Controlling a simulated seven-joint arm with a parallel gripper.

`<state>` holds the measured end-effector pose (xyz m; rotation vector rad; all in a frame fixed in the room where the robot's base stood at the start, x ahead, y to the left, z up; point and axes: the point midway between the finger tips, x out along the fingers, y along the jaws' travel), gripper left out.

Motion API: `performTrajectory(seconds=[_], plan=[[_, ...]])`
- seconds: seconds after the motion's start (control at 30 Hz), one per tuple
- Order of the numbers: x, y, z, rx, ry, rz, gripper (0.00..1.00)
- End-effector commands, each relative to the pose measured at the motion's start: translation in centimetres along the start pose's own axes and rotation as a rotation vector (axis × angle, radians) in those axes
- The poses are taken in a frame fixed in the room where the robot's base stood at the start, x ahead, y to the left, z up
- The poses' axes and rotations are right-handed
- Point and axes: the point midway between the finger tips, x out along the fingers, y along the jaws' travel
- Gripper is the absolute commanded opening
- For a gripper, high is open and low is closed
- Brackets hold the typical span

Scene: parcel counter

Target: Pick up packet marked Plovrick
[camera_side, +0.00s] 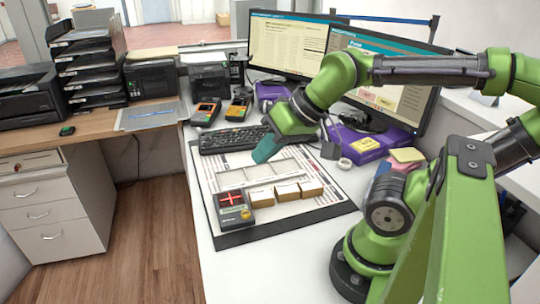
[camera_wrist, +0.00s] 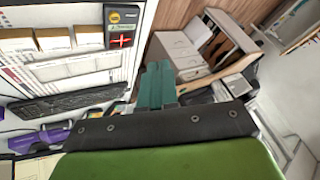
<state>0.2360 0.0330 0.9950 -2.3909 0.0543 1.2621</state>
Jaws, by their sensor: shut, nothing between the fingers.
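Three small tan packets with pale tops stand in a row on the white mat: a left packet (camera_side: 262,196), a middle packet (camera_side: 287,191) and a right packet (camera_side: 311,188). The row also shows at the upper left of the wrist view, with one packet (camera_wrist: 52,38) in its middle. Any writing on them is too small to read, so I cannot tell which is marked Plovrick. My gripper (camera_side: 264,153) has teal fingers, shut and empty, above the mat near the keyboard, apart from the packets. The fingers (camera_wrist: 157,86) also show in the wrist view.
A dark handheld device (camera_side: 233,209) with a red cross on its screen sits left of the packets. The mat (camera_side: 290,220) has empty outlined slots (camera_side: 262,167) behind the row. A keyboard (camera_side: 232,138), monitors (camera_side: 285,45) and purple boxes (camera_side: 362,143) stand further back.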

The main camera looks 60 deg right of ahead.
Motion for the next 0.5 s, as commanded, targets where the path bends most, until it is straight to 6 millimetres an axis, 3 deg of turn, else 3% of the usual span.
performTrajectory(seconds=[0.3, 0.5], plan=[[0.00, 0.00, -0.01, -0.001, 0.000, 0.000, 0.00], [0.00, 0.00, -0.01, -0.001, 0.000, 0.000, 0.29]])
